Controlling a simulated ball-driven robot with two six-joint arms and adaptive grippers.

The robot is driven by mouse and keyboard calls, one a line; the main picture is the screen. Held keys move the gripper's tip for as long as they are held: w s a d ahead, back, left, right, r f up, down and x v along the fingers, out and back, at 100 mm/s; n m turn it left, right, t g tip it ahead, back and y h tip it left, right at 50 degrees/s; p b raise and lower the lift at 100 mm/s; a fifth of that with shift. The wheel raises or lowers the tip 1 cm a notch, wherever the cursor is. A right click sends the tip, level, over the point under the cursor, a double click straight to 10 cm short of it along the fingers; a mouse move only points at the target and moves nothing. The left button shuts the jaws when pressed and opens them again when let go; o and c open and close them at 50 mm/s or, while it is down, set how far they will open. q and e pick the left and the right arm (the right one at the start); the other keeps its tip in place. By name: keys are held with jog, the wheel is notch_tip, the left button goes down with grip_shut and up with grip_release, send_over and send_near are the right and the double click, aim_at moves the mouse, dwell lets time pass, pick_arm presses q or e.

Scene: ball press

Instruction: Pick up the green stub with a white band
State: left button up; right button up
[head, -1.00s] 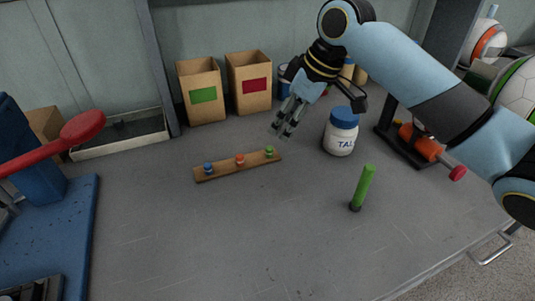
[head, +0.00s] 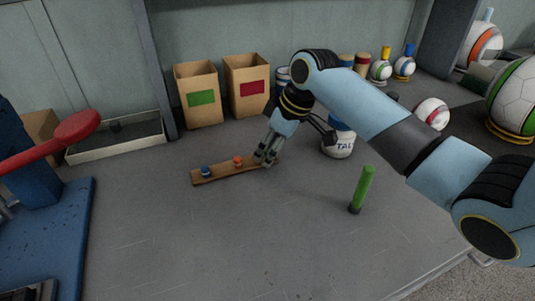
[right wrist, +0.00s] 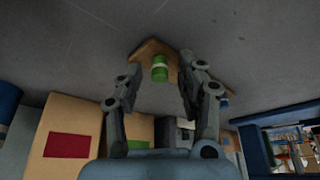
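The green stub with a white band (right wrist: 160,68) stands at the end of a wooden strip (right wrist: 150,47) in the right wrist view. The strip also shows in the head view (head: 215,173), where my right gripper hides the green stub. My right gripper (head: 266,158) reaches down to the strip's right end. In the right wrist view its two fingers are open, one on each side of the stub, with gaps visible between them and it. Contact cannot be made out. My left gripper is not in view.
A blue stub (head: 207,170) and an orange stub (head: 238,161) share the strip. Two cardboard boxes (head: 198,98) (head: 247,90) stand behind. The front middle of the table is clear.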

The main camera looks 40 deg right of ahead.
jog(key=c, duration=0.6)
